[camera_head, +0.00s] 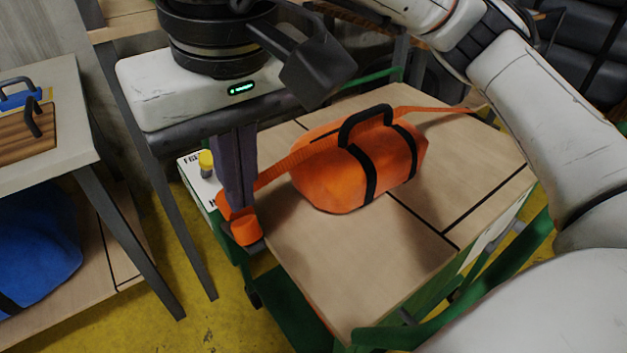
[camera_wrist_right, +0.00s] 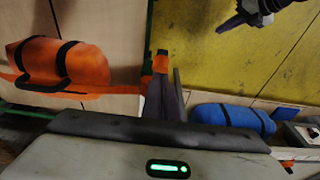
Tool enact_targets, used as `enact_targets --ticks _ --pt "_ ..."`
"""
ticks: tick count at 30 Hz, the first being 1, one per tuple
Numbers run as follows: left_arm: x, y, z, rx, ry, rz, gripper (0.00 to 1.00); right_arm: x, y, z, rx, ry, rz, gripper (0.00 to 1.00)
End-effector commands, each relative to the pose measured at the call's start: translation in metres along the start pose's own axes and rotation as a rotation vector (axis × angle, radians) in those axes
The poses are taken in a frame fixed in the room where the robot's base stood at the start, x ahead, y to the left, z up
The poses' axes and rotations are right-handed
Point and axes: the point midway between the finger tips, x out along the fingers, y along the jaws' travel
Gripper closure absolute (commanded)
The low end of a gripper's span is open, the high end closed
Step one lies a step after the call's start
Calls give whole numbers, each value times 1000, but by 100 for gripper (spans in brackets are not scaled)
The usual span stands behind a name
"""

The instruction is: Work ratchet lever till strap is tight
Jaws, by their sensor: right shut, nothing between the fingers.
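An orange bag (camera_head: 340,185) with black bands and a black handle lies on the wooden-topped cart (camera_head: 405,245). An orange strap (camera_head: 285,168) runs across it to the cart's left edge. There an orange piece (camera_head: 246,230) with a dark part, apparently the ratchet, sits at the edge; its lever is not clear. My right gripper (camera_head: 236,195) points down beside it, fingers shut and empty, partly hiding the strap. In the right wrist view the fingertips (camera_wrist_right: 162,80) are close to the orange piece (camera_wrist_right: 160,63); contact is unclear. My left gripper (camera_wrist_right: 232,22) shows at top right there, its opening unclear.
A side table (camera_head: 50,140) stands at the left, with a blue bag (camera_head: 40,245) on its lower shelf. Yellow floor (camera_head: 180,325) shows between it and the cart. A green frame bar (camera_head: 385,335) edges the cart's front.

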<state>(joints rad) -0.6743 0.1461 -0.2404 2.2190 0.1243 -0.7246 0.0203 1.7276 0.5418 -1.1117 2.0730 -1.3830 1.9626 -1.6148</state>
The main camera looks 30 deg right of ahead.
Motion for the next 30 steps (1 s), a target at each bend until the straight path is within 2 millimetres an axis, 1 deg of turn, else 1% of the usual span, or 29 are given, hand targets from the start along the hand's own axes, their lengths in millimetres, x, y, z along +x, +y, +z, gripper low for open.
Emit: enact_targets --ticks 5,8,13,16,30 --pt "-2 1 -2 0 0 0 100 -4 0 -1 0 0 0 100" --pt "-8 2 -8 0 0 0 100 -14 0 -3 0 1 -1 100" --pt "-21 5 -22 0 0 0 100 -39 0 -8 0 0 0 100" --pt "-26 7 -27 0 0 0 100 -49 0 -10 0 -1 0 100" --pt "-25 6 -26 0 0 0 100 -49 0 -10 0 0 0 100"
